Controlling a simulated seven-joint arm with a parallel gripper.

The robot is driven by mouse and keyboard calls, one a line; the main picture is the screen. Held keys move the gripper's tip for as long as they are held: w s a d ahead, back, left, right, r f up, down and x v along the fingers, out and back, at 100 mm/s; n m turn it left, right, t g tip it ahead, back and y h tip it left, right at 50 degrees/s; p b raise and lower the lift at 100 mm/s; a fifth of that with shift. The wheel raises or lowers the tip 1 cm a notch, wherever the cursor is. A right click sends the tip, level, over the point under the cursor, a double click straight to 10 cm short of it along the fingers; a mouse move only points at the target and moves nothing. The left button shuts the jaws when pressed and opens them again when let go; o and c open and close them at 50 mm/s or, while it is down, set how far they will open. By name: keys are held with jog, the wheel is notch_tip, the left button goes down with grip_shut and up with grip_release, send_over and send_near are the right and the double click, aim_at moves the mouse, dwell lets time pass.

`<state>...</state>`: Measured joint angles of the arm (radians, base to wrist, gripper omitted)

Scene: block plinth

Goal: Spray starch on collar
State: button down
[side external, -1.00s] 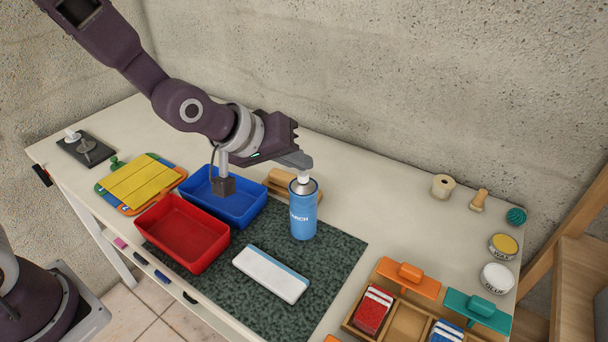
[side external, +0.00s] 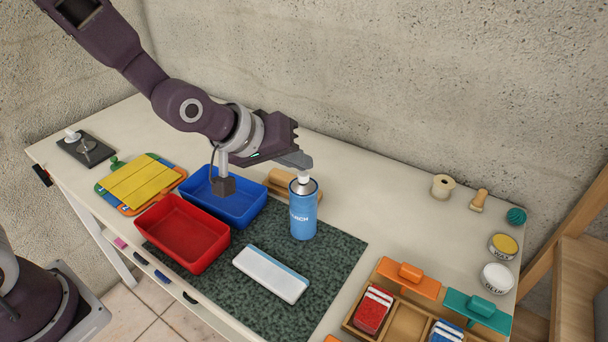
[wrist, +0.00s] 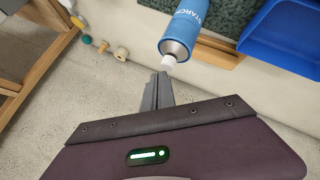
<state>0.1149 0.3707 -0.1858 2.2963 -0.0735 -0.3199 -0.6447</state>
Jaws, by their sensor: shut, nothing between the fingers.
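The blue starch can (side external: 303,212) stands upright on the dark green mat (side external: 335,258), with a white nozzle (side external: 304,177) on top. The can also shows in the wrist view (wrist: 187,28). My gripper (side external: 304,163) is shut and empty, its fingertips just above the nozzle. In the wrist view my fingertips (wrist: 161,77) appear right by the nozzle; I cannot tell whether they touch it. A flat white strip with a light blue edge (side external: 270,275), seemingly the collar, lies on the mat in front of the can.
A red tray (side external: 181,235) and a blue tray (side external: 225,200) stand left of the can, with a wooden object (side external: 280,184) behind it. A wooden box (side external: 407,325) with cards is at front right. The table between the can and the spool (side external: 443,187) is clear.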

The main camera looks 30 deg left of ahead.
aim_at(299, 179)
jog(key=shift+r, duration=0.1)
jog(key=shift+r, duration=2.9)
notch_tip(299, 179, down, 6)
dwell(0.9)
dwell(1.8)
